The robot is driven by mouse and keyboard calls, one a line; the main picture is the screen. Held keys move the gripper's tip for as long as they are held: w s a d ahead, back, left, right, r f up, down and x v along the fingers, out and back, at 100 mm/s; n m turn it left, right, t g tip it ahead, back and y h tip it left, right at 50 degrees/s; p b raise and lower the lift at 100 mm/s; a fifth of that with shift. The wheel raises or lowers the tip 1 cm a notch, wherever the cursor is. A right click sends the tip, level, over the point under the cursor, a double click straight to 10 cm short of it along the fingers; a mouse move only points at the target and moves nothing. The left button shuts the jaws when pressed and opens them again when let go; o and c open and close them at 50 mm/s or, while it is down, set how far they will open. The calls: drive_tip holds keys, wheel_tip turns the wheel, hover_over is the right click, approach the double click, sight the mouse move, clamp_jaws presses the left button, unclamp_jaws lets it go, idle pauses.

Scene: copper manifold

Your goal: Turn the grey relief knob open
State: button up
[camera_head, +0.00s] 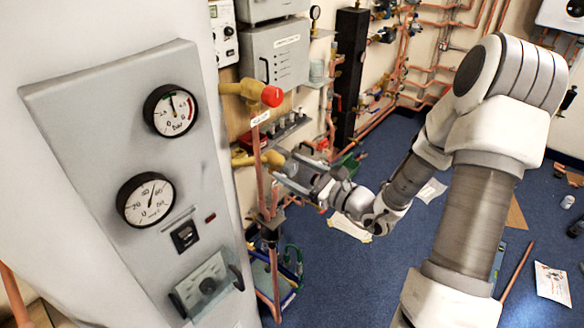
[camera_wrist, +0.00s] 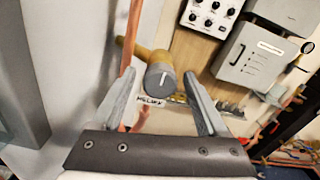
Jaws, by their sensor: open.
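The grey relief knob (camera_wrist: 160,79) shows in the wrist view, round, with a white line across its face that runs nearly upright, leaning slightly right. It sits on the end of a brass valve body (camera_wrist: 138,52). My gripper (camera_wrist: 158,74) is open, with one finger to the left of the knob and one to the right. Gaps show on both sides; how far the fingertips are from it in depth I cannot tell. In the head view, my gripper (camera_head: 289,168) is at the lower brass valve (camera_head: 242,157), and its fingers largely hide the knob.
A brass valve with a red knob (camera_head: 271,96) sticks out just above. A copper pipe (camera_head: 258,165) runs upright beside the valve. A grey gauge panel (camera_head: 120,110) stands close on the left. A grey box (camera_head: 278,55) hangs behind. Blue floor (camera_head: 350,285) is open to the right.

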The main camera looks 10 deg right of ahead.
drive_tip(key=shift+w+a, duration=0.1)
clamp_jaws()
idle(0.4)
drive_tip(key=m+p, duration=0.2)
drive_tip(key=shift+r+m+p, duration=0.15)
drive_tip(key=shift+m+p, duration=0.2)
drive_tip(key=shift+m, duration=0.05)
drive_tip(key=m+p, duration=0.3)
drive_tip(key=shift+m, duration=0.4)
drive_tip(key=m+p, duration=0.4)
drive_tip(key=m, duration=0.1)
drive_tip(key=shift+m, duration=0.3)
